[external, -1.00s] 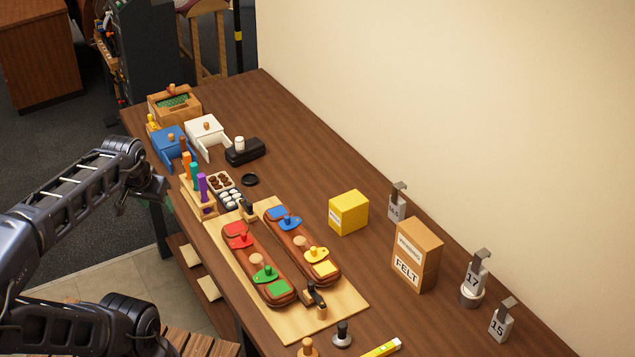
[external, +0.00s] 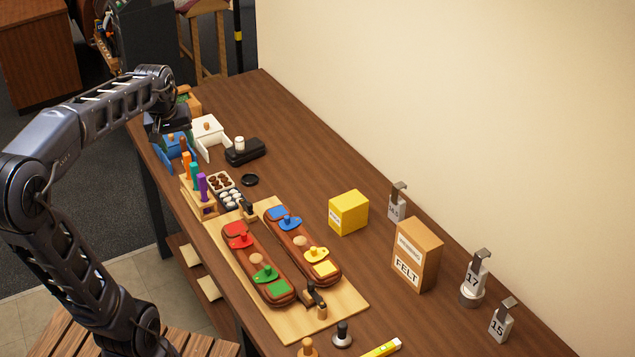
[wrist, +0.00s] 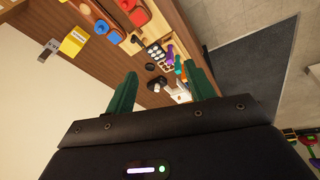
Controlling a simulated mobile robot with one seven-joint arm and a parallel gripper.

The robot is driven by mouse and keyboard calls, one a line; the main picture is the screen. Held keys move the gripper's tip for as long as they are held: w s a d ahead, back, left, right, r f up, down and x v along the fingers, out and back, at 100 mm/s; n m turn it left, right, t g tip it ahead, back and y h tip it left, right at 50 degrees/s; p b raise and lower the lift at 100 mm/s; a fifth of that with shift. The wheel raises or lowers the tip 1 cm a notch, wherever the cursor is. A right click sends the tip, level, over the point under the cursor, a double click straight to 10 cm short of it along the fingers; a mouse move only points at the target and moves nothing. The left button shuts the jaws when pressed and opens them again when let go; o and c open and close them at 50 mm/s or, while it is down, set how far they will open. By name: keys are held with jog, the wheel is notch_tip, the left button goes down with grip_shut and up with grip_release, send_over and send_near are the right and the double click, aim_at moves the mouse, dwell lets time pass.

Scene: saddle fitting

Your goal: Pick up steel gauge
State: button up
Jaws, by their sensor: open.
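Steel gauges with hooked tops and number labels stand along the wall side of the bench. One gauge (external: 397,203) is behind the yellow box, its number too small to read. Another, marked 17 (external: 474,280), sits on a round metal base, and a third, marked 15 (external: 502,322), is nearest the front. In the wrist view a grey gauge (wrist: 48,49) shows at upper left. My gripper (wrist: 160,90) is open and empty, its two green fingers spread. In the external view it hangs over the far left end of the bench, far from the gauges, its fingers hard to see.
A yellow box (external: 348,212) and a FELT box (external: 416,255) stand near the gauges. A wooden board (external: 345,308) with two brown leather pieces lies mid-bench. A tool rack (external: 199,196), blue box (external: 172,146), white box (external: 208,133) and black block (external: 245,151) are near my gripper.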

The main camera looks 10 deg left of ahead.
jog(key=w+n, duration=0.3)
jog(key=w, duration=1)
jog(key=n+g, duration=0.3)
jog(key=n, duration=0.7)
send_over(239, 139)
jog(key=f, duration=2.2)
jog(key=shift+s+d, duration=0.1)
jog(key=shift+s, duration=0.2)
jog(key=shift+w+f, duration=0.15)
jog(key=shift+f, duration=0.35)
notch_tip(239, 139, down, 5)
jog(key=shift+r, duration=0.1)
jog(key=shift+w+f, duration=0.2)
jog(key=shift+f, duration=2.6)
grip_shut()
